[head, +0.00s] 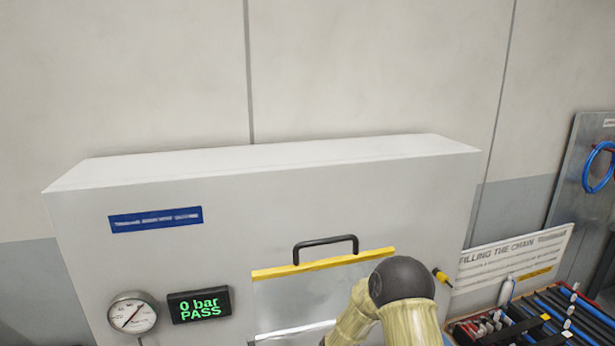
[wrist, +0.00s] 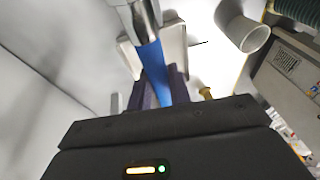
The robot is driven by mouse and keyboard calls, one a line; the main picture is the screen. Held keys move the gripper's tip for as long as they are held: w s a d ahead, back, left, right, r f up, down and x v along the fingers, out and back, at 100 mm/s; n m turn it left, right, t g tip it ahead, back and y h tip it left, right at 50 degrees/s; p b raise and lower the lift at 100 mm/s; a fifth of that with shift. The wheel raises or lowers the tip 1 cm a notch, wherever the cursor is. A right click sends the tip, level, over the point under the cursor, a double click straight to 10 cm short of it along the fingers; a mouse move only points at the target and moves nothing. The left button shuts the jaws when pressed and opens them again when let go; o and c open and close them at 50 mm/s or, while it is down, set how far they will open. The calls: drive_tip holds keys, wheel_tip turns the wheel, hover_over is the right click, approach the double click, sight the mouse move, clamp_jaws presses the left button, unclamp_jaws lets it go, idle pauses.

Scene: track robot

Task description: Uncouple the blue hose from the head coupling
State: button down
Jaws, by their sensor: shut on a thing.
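In the wrist view the blue hose (wrist: 154,72) runs down from a silver metal fitting (wrist: 142,18), which looks like the head coupling, at the top of the picture. The hose end still meets this fitting, with no gap that I can make out. My gripper (wrist: 160,88) has its dark fingers on both sides of the hose, shut on it just below the fitting. The lower part of the hose is hidden behind my gripper's body. The head view shows neither the gripper nor this hose; my arm covers the lower middle there.
A white cabinet (head: 220,190) carries a gauge (head: 132,315), a display (head: 199,305) reading "0 bar PASS" and a black handle (head: 326,243). A tray (head: 455,330) of blue and black parts stands right. A white cup-like part (wrist: 242,33) is right of the fitting.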

drive_tip(key=shift+w+r+p, duration=0.1)
drive_tip(key=shift+r+p, duration=0.2)
drive_tip(key=shift+r, duration=0.4)
drive_tip(key=shift+s, duration=0.2)
